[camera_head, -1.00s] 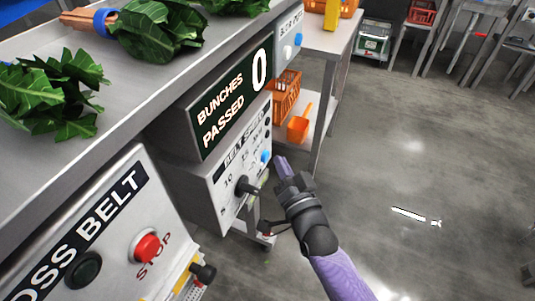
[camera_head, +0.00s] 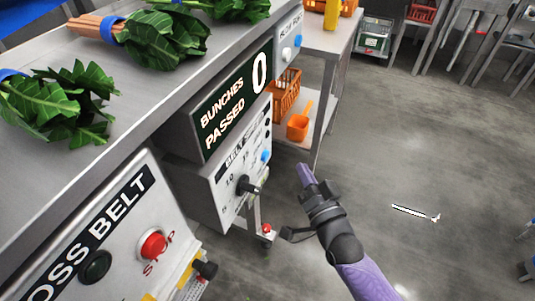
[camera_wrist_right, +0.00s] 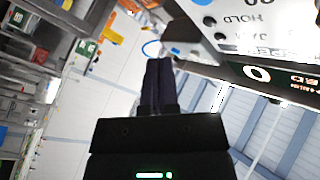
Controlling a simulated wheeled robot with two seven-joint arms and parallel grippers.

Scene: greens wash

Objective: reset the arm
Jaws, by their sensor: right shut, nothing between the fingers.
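My right gripper (camera_head: 306,176) is shut and empty, with its purple fingers together. It hangs in free air to the right of the belt speed box (camera_head: 239,170), apart from the box and its black lever knob (camera_head: 247,186). In the right wrist view the closed fingers (camera_wrist_right: 158,85) point up the picture, with part of a labelled panel (camera_wrist_right: 258,36) at the upper right. My left gripper is not in view.
Bunches of leafy greens (camera_head: 165,38) lie on the steel belt table (camera_head: 150,110). A red stop button (camera_head: 152,244) sits on the front panel. An orange basket (camera_head: 286,92) and orange scoop (camera_head: 298,122) are on a shelf.

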